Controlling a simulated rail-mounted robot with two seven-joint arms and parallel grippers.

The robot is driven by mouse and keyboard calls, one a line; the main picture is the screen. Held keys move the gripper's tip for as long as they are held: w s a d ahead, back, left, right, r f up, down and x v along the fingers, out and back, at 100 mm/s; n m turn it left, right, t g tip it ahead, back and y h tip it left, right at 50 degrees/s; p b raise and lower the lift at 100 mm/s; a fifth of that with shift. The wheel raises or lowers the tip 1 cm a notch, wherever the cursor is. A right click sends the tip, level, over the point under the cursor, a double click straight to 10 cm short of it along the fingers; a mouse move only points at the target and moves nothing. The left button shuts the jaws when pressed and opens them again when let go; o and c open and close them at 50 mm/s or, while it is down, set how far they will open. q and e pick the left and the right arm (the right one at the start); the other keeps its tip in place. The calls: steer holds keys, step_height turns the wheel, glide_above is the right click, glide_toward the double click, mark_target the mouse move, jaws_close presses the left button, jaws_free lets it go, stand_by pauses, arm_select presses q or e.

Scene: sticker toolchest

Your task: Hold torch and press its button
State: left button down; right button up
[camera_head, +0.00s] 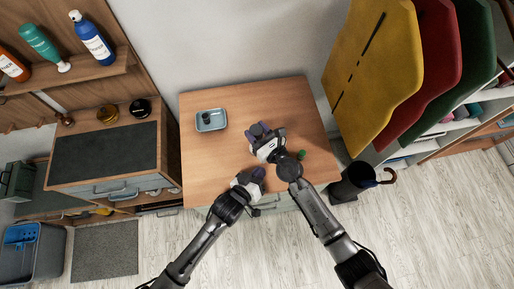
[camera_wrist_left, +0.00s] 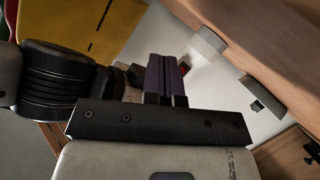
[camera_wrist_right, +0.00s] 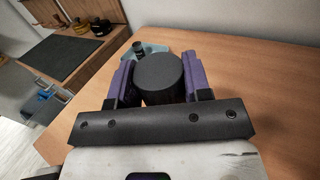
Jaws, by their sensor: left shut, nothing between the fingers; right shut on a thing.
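My right gripper (camera_head: 267,131) is over the table. In the right wrist view its purple fingers (camera_wrist_right: 160,85) are shut on a dark cylinder, seemingly the torch (camera_wrist_right: 163,72), with its round, flat black end facing the camera. The torch's button is not visible to me. My left gripper (camera_head: 258,176) is lower in the head view, near the table's front edge, apart from the torch. In the left wrist view its purple fingers (camera_wrist_left: 166,76) are shut together and empty. A pale cylinder with a red spot (camera_wrist_left: 207,45) shows beyond them; I cannot tell what it is.
A blue tray (camera_head: 222,126) with a small dark bottle (camera_head: 207,119) sits at the table's back left. A small green object (camera_head: 301,154) lies beside my right wrist. The table (camera_head: 205,165) is bare at the left. A dark bin (camera_head: 349,184) stands right of it.

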stand_by(0.4)
arm_select(q)
steer(key=s, duration=0.4)
steer(key=shift+s+d+f, duration=0.15)
steer(key=shift+d, duration=0.15)
steer(key=shift+w+a, duration=0.2)
steer(key=shift+w, duration=1.25)
steer(key=shift+w+a, duration=0.15)
steer(key=shift+w, duration=1.35)
steer(key=shift+w+a, duration=0.2)
steer(key=shift+w, duration=1.25)
steer(key=shift+w, duration=0.2)
steer(key=shift+w, duration=0.25)
steer(key=shift+w+a, duration=0.1)
